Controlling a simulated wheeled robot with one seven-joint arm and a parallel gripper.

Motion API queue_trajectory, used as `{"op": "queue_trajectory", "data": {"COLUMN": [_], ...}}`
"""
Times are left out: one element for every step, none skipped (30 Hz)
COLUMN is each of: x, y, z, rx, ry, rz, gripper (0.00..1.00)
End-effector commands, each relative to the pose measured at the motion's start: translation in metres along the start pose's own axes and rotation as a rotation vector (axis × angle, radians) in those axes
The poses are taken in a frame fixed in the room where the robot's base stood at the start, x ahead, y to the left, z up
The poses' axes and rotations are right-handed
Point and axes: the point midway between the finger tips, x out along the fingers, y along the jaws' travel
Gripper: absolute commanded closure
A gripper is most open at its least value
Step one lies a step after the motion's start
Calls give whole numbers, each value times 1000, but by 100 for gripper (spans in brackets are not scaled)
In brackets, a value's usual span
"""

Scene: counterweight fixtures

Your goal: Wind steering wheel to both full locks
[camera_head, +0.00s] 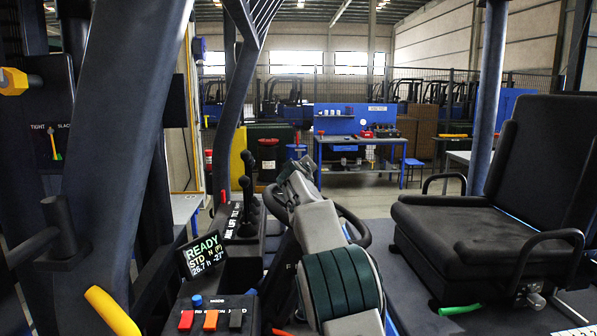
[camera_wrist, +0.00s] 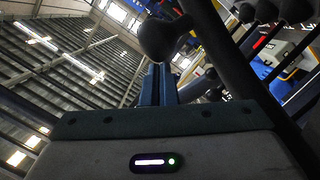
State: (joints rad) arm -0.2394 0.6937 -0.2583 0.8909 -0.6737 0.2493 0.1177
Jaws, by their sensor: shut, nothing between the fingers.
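The black steering wheel (camera_head: 361,230) is in the middle of the head view, partly hidden behind my grey arm. Its rim shows to the left and right of the arm. In the wrist view my gripper (camera_wrist: 158,72) has its blue-grey fingers together, with nothing seen between them. A dark round knob (camera_wrist: 165,40) is just beyond the fingertips; whether they touch it I cannot tell. A thick dark bar (camera_wrist: 232,62), apparently the wheel rim, runs down to the right beside the fingers.
Black-knobbed levers (camera_head: 247,184) stand left of the wheel. A button panel (camera_head: 212,317) is below the screen. A dark pillar (camera_head: 120,120) fills the left. The black seat (camera_head: 470,225) is on the right, with a clear floor gap before it. A blue workbench (camera_head: 360,140) is behind.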

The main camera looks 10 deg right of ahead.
Motion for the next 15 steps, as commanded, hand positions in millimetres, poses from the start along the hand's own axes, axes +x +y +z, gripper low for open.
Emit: {"op": "queue_trajectory", "data": {"x": [4, 6, 9, 12, 14, 17, 19, 21, 23, 25, 27, 29, 30, 32, 34], "y": [1, 2, 4, 5, 6, 8, 10, 11, 13, 15, 17, 16, 17, 19, 22], "z": [4, 5, 8, 11, 14, 17, 20, 23, 27, 30, 34, 37, 40, 43, 49], "rx": [0, 0, -1, -1, -1, -1, 0, 0, -1, -1, 1, 0, 1, 4, 9], "ry": [0, 1, 1, 0, 1, 2, 2, 3, 3, 3, 2, -24, -51, -78, -115], "rz": [-1, -1, -2, -3, -3, -4, -4, -4, -4, -4, -3, 8, 22, 34, 51], "gripper": [100, 100, 100, 100, 100, 100, 100, 100, 100, 100, 100, 100, 100, 100, 100]}}
